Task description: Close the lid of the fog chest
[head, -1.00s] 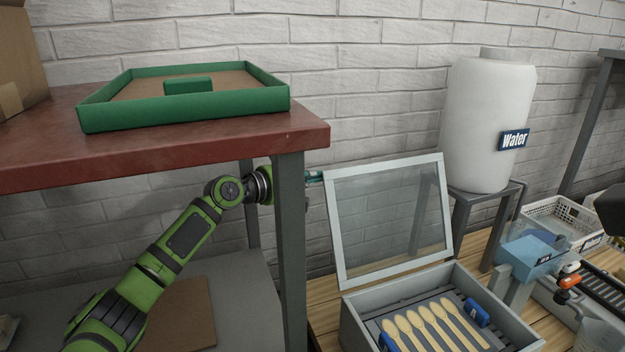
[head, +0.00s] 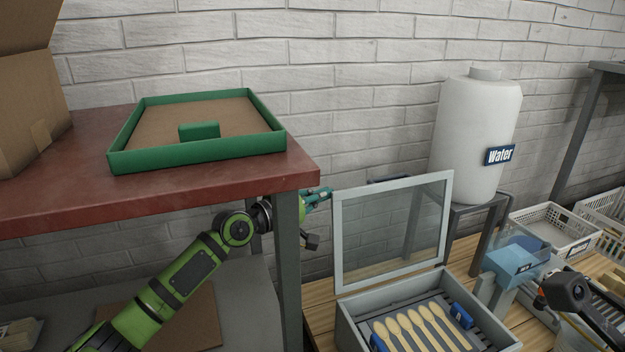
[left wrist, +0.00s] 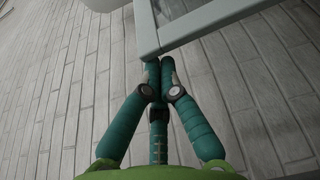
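The fog chest (head: 355,325) is a grey box on the wooden bench, with several wooden spoons and blue blocks inside. Its lid (head: 338,243), a pale frame around a clear pane, stands open and nearly upright at the chest's rear. My left gripper (head: 321,195) is beside the lid's upper left corner. In the left wrist view, the teal fingers (left wrist: 157,78) are together with nothing between them. Their tips are very close to the corner of the lid frame (left wrist: 205,22); I cannot tell if they touch. My right gripper does not show.
A red-topped table (head: 85,205) with a green-rimmed tray (head: 195,160) stands left, its leg (head: 288,265) in front of my left forearm. A white water tank (head: 477,135) stands behind the chest. White baskets (head: 553,228) and a blue container (head: 512,262) are on the right.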

